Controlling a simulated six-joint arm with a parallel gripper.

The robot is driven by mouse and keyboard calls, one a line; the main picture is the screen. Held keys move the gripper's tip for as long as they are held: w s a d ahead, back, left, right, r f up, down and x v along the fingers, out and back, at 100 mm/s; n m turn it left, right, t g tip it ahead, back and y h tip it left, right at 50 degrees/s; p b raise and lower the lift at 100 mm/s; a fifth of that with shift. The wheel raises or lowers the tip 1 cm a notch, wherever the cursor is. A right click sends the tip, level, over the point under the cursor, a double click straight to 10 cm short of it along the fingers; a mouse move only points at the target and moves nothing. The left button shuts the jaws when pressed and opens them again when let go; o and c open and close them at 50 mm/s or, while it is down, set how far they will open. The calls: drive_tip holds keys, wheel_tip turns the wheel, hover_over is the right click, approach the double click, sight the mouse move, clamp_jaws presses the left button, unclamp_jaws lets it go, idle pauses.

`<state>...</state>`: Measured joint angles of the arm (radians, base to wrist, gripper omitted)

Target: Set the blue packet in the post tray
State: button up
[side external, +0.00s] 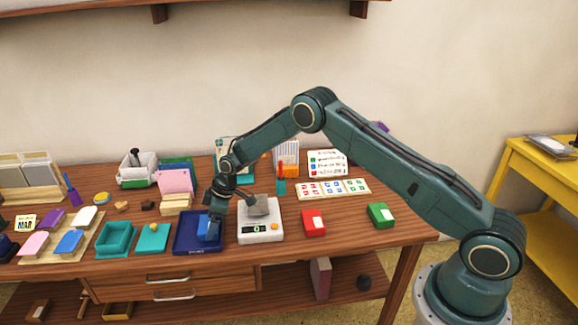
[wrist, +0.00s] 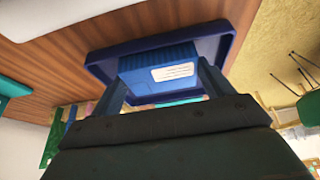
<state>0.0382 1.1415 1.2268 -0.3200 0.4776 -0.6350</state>
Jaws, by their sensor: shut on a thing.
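The blue packet (wrist: 160,72) has a white label and sits between the fingers of my gripper (wrist: 165,85), which is shut on it. In the side view the packet (side external: 208,229) shows below my gripper (side external: 213,215), over the dark blue post tray (side external: 183,240). The tray's raised rim (wrist: 235,42) frames the packet in the wrist view. Whether the packet touches the tray floor, I cannot tell. My gripper hides part of the packet.
A scale (side external: 262,233) with a grey block (side external: 258,206) on it stands right of the tray. A red packet (side external: 314,223) and a green packet (side external: 381,216) lie farther right.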

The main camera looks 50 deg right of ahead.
drive_tip(key=shift+f, duration=0.1)
drive_tip(key=o, duration=1.1)
drive_tip(key=shift+c, duration=0.2)
drive_tip(key=v, duration=1.2)
drive_tip(key=shift+r, duration=0.25)
